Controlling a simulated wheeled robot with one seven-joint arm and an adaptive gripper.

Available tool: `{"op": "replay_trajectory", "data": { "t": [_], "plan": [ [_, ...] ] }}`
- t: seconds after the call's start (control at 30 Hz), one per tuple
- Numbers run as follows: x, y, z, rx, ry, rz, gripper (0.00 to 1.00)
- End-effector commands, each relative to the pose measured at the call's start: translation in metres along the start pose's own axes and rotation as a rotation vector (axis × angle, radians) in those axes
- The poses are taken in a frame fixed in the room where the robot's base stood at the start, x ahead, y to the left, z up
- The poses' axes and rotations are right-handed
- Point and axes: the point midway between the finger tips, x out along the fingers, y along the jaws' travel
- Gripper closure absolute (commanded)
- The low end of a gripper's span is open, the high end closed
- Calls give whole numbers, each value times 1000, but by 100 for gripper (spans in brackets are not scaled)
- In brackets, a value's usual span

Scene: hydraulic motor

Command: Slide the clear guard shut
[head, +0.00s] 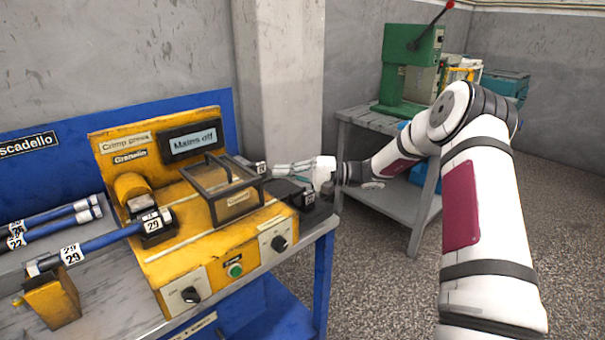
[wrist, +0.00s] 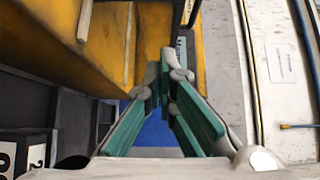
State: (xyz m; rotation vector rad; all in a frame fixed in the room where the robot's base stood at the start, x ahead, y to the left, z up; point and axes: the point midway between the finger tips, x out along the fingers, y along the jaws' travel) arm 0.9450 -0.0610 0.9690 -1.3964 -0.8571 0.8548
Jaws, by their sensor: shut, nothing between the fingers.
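The yellow crimp press (head: 190,262) stands on the bench. Its clear guard (head: 213,212), a see-through box with a dark frame, sits on the right part of the press top, to the right of the die head (head: 132,188), where a blue hose (head: 112,236) tagged 29 lies. Pale rails run along the press top. My gripper (head: 270,170) is just right of the guard at its far side; I cannot tell whether it touches the frame. In the wrist view my gripper (wrist: 166,75) has its green-padded fingers together and empty, beside yellow press surfaces (wrist: 40,45).
The press display reads "Mains off" (head: 193,141). Knobs (head: 279,243) and a green button (head: 235,270) are on its front. More blue hoses (head: 62,222) lie at the left. A grey table (head: 392,205) with a green machine (head: 408,75) stands behind my arm.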

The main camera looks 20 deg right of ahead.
Motion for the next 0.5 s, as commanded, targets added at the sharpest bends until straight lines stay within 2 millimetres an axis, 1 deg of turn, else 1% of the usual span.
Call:
{"op": "replay_trajectory", "data": {
  "t": [0.03,0.2,0.33,0.5],
  "plan": [
    [5,0,8,4,-1,1,100],
    [19,0,22,2,-1,0,100],
    [24,0,27,3,0,1,100],
    [25,0,28,1,1,1,100]
  ]
}}
